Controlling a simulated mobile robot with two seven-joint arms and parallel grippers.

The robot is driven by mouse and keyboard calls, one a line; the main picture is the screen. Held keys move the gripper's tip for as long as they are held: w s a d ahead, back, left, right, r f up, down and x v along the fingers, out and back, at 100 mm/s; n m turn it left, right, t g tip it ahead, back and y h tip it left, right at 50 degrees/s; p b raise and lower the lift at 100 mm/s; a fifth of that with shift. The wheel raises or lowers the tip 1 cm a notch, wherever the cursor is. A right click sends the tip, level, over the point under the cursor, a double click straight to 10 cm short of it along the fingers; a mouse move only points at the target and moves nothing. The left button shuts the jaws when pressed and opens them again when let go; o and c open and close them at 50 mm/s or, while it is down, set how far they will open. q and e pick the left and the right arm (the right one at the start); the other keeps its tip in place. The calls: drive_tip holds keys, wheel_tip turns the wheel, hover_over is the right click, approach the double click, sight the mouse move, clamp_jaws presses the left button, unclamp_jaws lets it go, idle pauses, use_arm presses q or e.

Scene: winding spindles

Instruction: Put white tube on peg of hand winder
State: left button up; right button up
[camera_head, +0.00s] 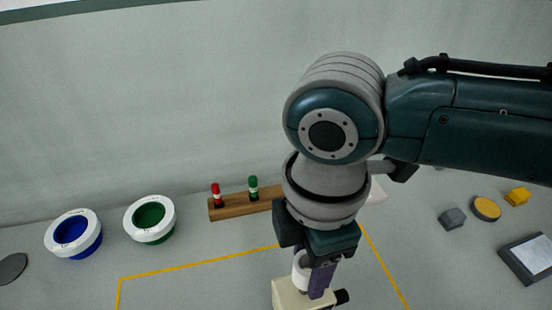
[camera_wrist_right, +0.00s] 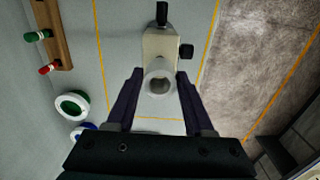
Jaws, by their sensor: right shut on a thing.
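The white tube (camera_head: 300,271) is upright between the fingers of my right gripper (camera_head: 312,284), which is shut on it. In the right wrist view the tube (camera_wrist_right: 158,82) shows as a white ring with an open bore between the two dark purple fingers (camera_wrist_right: 158,76). The hand winder (camera_head: 287,293) is a cream block with black knobs, directly below the tube; it also shows in the right wrist view (camera_wrist_right: 160,47). The winder's peg is hidden, and I cannot tell whether the tube is around it. My left gripper is not in view.
A wooden rack (camera_head: 240,204) holds a red spool (camera_head: 217,195) and a green spool (camera_head: 253,188). White-rimmed blue (camera_head: 73,234) and green (camera_head: 150,219) bowls stand at left. A grey block (camera_head: 452,219), yellow pieces (camera_head: 486,208) and a dark-framed device (camera_head: 530,258) lie at right.

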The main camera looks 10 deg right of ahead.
sight(306, 278)
drive_tip(key=shift+f+b, duration=1.65)
drive_tip(key=shift+f, duration=0.65)
drive_tip(key=o, duration=1.4)
drive_tip(key=shift+r, duration=0.1)
wheel_tip(306, 278, up, 10)
